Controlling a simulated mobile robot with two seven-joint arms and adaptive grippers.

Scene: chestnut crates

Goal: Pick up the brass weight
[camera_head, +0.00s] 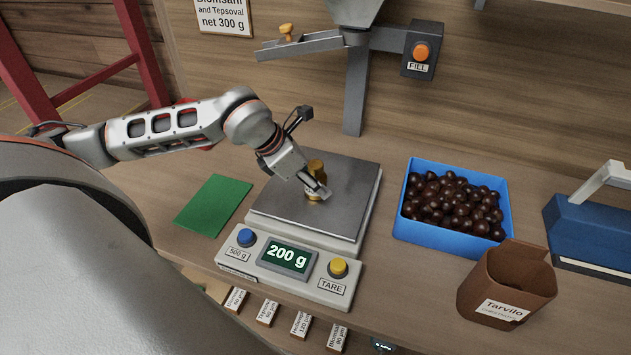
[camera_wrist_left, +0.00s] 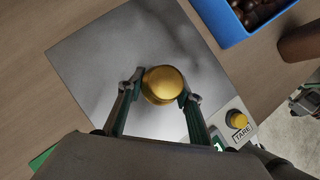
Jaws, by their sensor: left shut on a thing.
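The brass weight (camera_head: 314,168) stands on the grey pan (camera_head: 343,196) of the scale, partly hidden by my left gripper (camera_head: 322,193) in the head view. In the left wrist view, the round golden top of the weight (camera_wrist_left: 162,84) sits between the two fingers of my left gripper (camera_wrist_left: 162,90), which are shut on it. The scale display (camera_head: 288,256) reads 200 g. I cannot tell whether the weight is clear of the pan.
A blue crate (camera_head: 422,233) of chestnuts stands right of the scale, with a brown Tarvilo box (camera_head: 507,283) and a blue device with a handle (camera_head: 590,232) beyond. A green mat (camera_head: 213,205) lies left. The FILL chute (camera_head: 313,44) hangs behind the scale.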

